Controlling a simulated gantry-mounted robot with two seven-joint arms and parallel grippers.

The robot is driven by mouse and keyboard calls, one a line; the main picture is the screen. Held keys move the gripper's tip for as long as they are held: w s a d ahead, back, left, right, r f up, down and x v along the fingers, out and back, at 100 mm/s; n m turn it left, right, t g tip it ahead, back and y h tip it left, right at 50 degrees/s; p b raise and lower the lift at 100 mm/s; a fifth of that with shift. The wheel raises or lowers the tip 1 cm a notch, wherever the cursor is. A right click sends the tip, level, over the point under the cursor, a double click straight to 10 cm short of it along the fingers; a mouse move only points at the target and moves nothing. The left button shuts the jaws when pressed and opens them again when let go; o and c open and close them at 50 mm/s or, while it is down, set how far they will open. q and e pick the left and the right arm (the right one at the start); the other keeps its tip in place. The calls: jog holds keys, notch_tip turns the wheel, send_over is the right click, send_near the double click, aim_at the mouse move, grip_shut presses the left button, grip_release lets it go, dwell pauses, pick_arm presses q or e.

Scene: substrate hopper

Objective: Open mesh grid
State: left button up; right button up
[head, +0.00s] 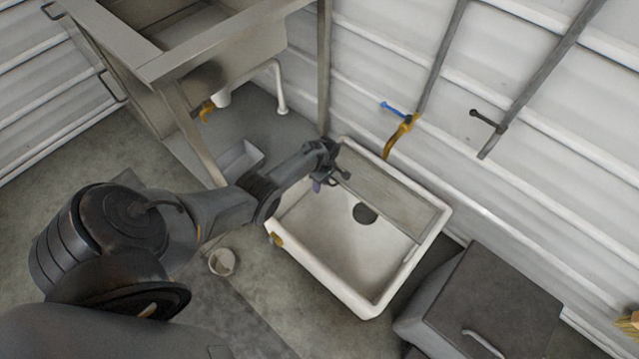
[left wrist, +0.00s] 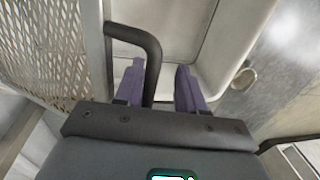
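The mesh grid (head: 392,192) is a grey panel along the back side of a white hopper basin (head: 330,290). Its diamond mesh shows close up at the left of the left wrist view (left wrist: 45,50). A dark bent handle (left wrist: 152,60) sticks out from the grid's edge. My left gripper (head: 328,182) is over the basin's left part, by the grid's edge. In the left wrist view its purple fingers (left wrist: 158,80) are apart, with the handle between them, nearer the left finger. I cannot tell whether that finger touches it. My right gripper is out of view.
A steel sink (head: 205,35) stands at the back left, a dark lidded box (head: 500,300) at the right. A small cup (head: 222,262) stands on the floor. Taps and pipes (head: 402,128) run on the wall behind.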

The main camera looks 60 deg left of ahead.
pick_arm(q)
jog(key=shift+w+a+r+p, duration=0.1)
jog(key=shift+w+r+p, duration=0.15)
jog(key=shift+r+p, duration=0.6)
jog(key=shift+w+a+r+p, duration=0.1)
jog(key=shift+w+r+p, duration=0.1)
jog(key=shift+r+p, duration=0.6)
notch_tip(320, 180, up, 9)
jog(key=w+p, duration=0.2)
jog(key=p, duration=0.3)
jog(key=shift+w+a+f, duration=0.2)
jog(key=shift+a, duration=0.1)
